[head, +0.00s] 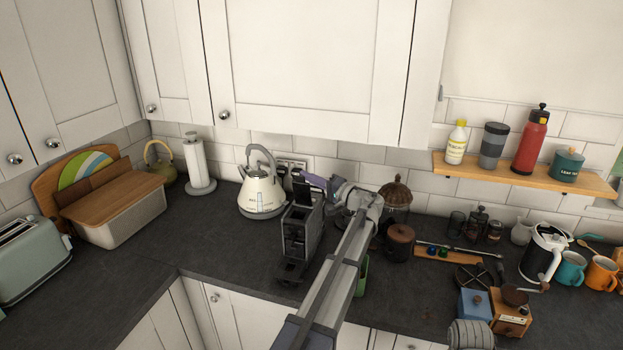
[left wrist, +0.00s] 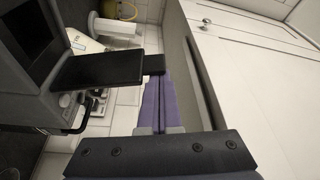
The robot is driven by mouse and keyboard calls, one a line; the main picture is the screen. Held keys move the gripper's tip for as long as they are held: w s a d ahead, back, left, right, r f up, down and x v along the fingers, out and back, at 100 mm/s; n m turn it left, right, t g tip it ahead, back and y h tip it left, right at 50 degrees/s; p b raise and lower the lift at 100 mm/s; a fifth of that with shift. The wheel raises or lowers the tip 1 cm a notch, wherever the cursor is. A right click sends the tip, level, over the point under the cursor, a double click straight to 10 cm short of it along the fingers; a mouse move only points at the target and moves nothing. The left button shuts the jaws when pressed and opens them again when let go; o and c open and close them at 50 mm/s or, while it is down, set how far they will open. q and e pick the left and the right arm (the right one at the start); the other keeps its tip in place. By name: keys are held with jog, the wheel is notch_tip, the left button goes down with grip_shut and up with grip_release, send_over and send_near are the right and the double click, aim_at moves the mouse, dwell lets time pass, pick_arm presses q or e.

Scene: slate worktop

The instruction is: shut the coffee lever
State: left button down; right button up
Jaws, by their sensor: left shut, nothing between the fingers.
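The dark coffee machine (head: 296,240) stands on the worktop, left of my forearm in the head view. Its black lever (head: 303,188) is at the top of the machine, partly behind my gripper. In the left wrist view the lever (left wrist: 98,70) is a flat dark plate projecting from the machine body, with a small dark block at its end. My left gripper (head: 314,180) is shut and empty at the machine's top. In the left wrist view its purple fingertips (left wrist: 155,80) are together, close to the lever's end; I cannot tell whether they touch.
A cream kettle (head: 261,193) stands just left of the machine. A glass jar (head: 395,205) and a brown lidded pot (head: 399,243) stand to its right. White cupboards (head: 300,65) hang above and behind. The worktop (head: 215,245) in front of the kettle is clear.

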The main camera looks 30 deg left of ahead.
pick_arm(q)
jog(key=s+f+n+b, duration=0.1)
jog(key=n+b, duration=0.1)
jog(key=s+d+f+n+y+b, duration=0.1)
jog(key=s+n, duration=0.1)
jog(key=s+f+n+g+b, duration=0.1)
jog(key=s+n+b, duration=0.1)
jog(key=shift+s+d+f+y+b, duration=0.15)
jog(key=shift+s+y+b, duration=0.1)
jog(key=shift+y+b, duration=0.05)
jog(key=s+d+f+n+g+b, duration=0.1)
jog(key=s+f+n+g+b, duration=0.1)
jog(key=s+f+n+b, duration=0.2)
jog(key=shift+s+f+n+g+y+b, duration=0.2)
jog(key=shift+f+n+g+y+b, duration=0.2)
jog(key=shift+f+n+b, duration=1.9)
jog(key=shift+s+r+m+b, duration=0.1)
jog(key=shift+r+m+b, duration=0.05)
jog(key=shift+m+b, duration=0.65)
jog(key=shift+r, duration=0.1)
notch_tip(320, 180, up, 5)
jog(key=p, duration=0.5)
jog(key=w+f+b+v, duration=0.1)
jog(key=b+v, duration=0.3)
jog(key=v, duration=0.6)
jog(key=shift+w, duration=0.2)
jog(key=shift+a+f, duration=0.1)
